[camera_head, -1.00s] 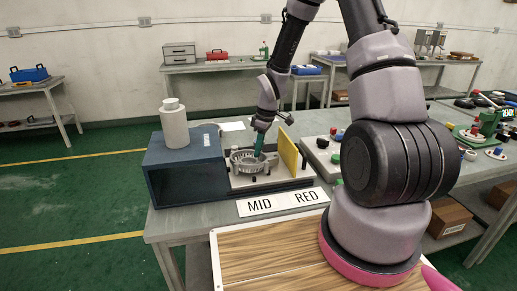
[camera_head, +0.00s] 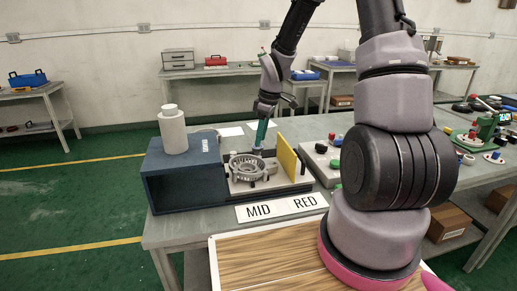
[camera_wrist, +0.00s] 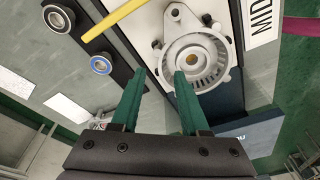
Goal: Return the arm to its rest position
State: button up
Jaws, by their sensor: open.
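My gripper (camera_head: 259,146) is above the far side of the round metal alternator housing (camera_head: 246,167) on the bench fixture. In the wrist view my gripper (camera_wrist: 158,82) shows two green fingers spread apart with nothing between them. The housing (camera_wrist: 197,60) lies beyond the fingertips there, with a finger overlapping its edge in the picture. My arm bends down from the top of the head view to the fixture.
A blue box (camera_head: 186,174) with a white cylinder (camera_head: 173,132) on it stands left of the housing. A yellow plate (camera_head: 287,158) stands upright to the right. The wrist view shows two bearings (camera_wrist: 101,65) (camera_wrist: 58,18).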

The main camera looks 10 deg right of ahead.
jog(key=s+d+r+m+t+h, duration=0.1)
jog(key=s+d+r+m, duration=0.2)
jog(key=r, duration=0.6)
jog(key=s+r+m+t, duration=0.2)
jog(key=s+r+m, duration=0.25)
jog(key=r, duration=0.55)
jog(key=s+r+m+t, duration=0.1)
jog(key=s+r+m, duration=0.3)
jog(key=s, duration=0.3)
jog(key=s+d+r+m+t+y, duration=0.1)
jog(key=s+r+m+t, duration=0.1)
jog(key=s+r+m, duration=0.2)
jog(key=s+r, duration=0.2)
jog(key=s, duration=0.1)
jog(key=shift+s+d+r, duration=0.15)
jog(key=shift+s+d, duration=0.05)
jog(key=shift+d, duration=0.05)
